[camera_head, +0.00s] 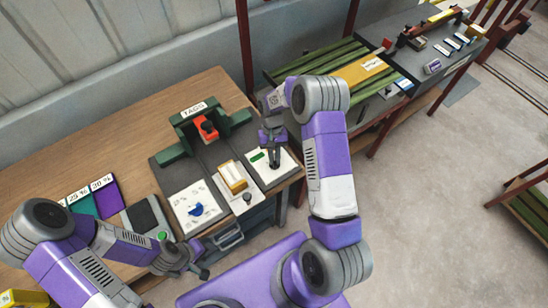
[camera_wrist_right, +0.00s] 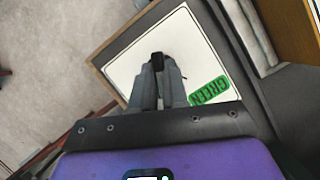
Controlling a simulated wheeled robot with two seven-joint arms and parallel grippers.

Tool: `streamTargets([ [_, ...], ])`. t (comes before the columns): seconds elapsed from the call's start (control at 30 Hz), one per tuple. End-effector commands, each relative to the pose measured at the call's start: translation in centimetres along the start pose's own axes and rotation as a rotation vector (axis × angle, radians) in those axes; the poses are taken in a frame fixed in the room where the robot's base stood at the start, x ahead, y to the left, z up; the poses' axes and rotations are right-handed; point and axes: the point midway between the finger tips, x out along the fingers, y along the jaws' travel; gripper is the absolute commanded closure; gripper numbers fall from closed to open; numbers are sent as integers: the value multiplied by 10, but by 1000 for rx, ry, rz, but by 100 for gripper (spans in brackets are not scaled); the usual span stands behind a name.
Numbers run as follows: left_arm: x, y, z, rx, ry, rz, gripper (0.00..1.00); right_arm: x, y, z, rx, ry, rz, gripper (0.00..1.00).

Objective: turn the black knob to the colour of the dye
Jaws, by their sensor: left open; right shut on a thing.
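The black knob (camera_wrist_right: 157,57) stands on a white panel (camera_wrist_right: 130,72) with a green label reading GREEN (camera_wrist_right: 209,91). My right gripper (camera_wrist_right: 158,75) is shut on the knob, its fingers on either side of it. In the head view the right gripper (camera_head: 273,158) is over the same white panel, hiding most of the knob. My left gripper (camera_head: 200,260) is open and empty in front of the table, apart from the panels.
A yellow block (camera_head: 233,177) sits between the two white panels. Behind stands a green fixture with a red part (camera_head: 207,130). A grey box (camera_head: 146,214) and teal and purple cards (camera_head: 107,197) lie left. A rack with green bars (camera_head: 325,62) stands behind right.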

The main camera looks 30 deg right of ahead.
Motion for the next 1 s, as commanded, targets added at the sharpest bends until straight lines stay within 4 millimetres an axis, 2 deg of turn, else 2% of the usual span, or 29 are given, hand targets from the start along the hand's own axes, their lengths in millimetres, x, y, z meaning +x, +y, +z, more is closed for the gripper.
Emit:
streamTargets([
  [0.4,4,-2,0,0,0,0,57,-2,1,0,147,2,-62,100],
  [0.9,4,-2,0,0,0,0,57,-2,1,0,161,3,-68,100],
  [0.93,4,-2,0,0,0,0,57,-2,1,0,161,3,-68,82],
  [1.0,4,-2,0,0,0,0,57,-2,1,0,160,3,-67,71],
])
